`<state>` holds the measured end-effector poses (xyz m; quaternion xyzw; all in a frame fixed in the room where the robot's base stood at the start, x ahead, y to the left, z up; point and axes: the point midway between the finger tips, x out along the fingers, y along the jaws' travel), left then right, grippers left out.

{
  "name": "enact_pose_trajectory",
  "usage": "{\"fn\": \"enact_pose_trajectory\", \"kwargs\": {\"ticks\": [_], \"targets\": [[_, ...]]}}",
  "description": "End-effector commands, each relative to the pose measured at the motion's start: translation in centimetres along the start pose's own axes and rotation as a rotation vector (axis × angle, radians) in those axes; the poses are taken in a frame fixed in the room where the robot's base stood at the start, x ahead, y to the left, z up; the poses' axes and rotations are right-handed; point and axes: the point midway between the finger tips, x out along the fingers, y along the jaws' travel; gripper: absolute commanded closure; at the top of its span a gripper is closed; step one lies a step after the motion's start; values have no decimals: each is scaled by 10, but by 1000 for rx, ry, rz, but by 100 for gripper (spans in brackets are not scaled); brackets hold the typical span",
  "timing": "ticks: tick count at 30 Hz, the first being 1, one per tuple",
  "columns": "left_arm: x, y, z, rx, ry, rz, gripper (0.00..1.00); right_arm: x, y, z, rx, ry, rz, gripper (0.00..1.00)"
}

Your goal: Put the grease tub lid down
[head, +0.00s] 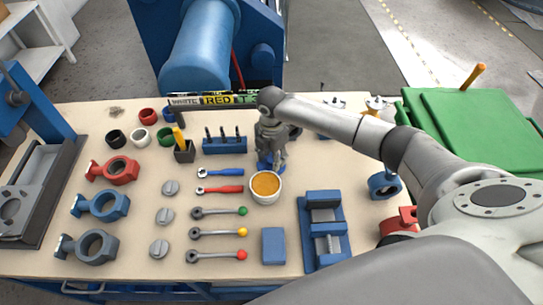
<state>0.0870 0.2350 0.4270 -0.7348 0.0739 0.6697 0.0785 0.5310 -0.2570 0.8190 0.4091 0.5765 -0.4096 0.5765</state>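The grease tub (265,188) is a white round tub, open at the top, with orange-brown grease inside. It stands upright at the middle of the bench. My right gripper (271,158) points down just behind the tub. It is shut on a blue piece, which looks like the grease tub lid (264,164); the fingers hide much of it. I cannot tell whether the lid touches the bench top. My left gripper is not in view.
The wooden bench (135,230) carries valve bodies (100,205), grey discs (165,215), levers with coloured knobs (218,233), a blue vise (324,230) and a blue block (273,245). A blue tool rack (224,145) stands left of my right gripper. My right arm spans the right side.

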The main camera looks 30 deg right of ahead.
Motion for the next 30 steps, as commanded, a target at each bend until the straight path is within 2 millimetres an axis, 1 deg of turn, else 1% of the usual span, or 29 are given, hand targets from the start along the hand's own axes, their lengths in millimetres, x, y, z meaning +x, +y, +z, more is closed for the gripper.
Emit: {"fn": "enact_pose_trajectory", "kwargs": {"ticks": [6,10,14,18,24,27,30], "targets": [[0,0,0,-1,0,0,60,-1,0,0,0,0,0,55],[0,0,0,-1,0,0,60,-11,1,0,0,0,3,55],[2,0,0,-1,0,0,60,-34,1,1,-1,-2,5,55],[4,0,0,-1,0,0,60,-65,2,1,-1,-1,6,55],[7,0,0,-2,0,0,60,-103,1,0,0,0,4,55],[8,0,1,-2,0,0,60,-115,1,0,0,0,2,55],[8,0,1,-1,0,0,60,-121,0,0,1,1,0,55]]}}
